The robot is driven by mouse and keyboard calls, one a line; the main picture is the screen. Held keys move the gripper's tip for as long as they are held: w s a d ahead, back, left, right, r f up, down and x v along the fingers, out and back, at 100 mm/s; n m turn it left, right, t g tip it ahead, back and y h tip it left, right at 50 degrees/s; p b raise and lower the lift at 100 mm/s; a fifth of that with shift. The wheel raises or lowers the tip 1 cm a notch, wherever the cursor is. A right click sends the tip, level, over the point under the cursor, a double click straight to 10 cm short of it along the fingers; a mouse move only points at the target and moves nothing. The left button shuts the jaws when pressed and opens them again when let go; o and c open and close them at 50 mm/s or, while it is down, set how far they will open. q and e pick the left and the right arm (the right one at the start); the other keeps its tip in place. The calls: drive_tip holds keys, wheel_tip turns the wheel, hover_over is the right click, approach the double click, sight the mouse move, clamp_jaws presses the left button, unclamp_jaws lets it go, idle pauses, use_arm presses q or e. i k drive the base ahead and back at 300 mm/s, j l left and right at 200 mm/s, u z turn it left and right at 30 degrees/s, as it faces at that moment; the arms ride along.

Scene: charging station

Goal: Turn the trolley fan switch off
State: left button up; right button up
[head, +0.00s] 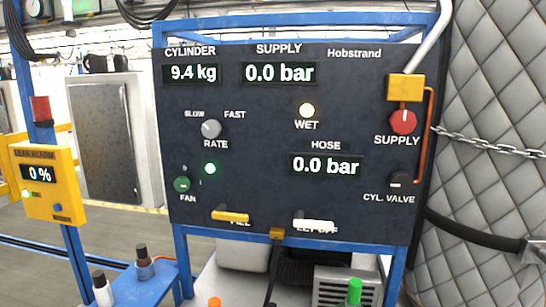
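The fan switch (182,185) is a small round green knob at the lower left of the dark control panel (260,130), above the label FAN. Small marks 0 and I stand near it, and a pale mark on the knob looks roughly level. I cannot tell clearly which mark it points to. A green lamp (210,168) just above and right of the knob is lit. Neither of my grippers is in view.
The panel also has a grey rate knob (211,128), a red supply knob (403,122), a black cylinder valve knob (399,181), and yellow (231,216) and white (314,224) handles. A yellow alarm box (48,185) stands left. Space before the panel looks clear.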

sight(182, 183)
drive_tip(key=i+j+z, duration=0.15)
drive_tip(key=j, duration=1.6)
drive_tip(key=k, duration=0.05)
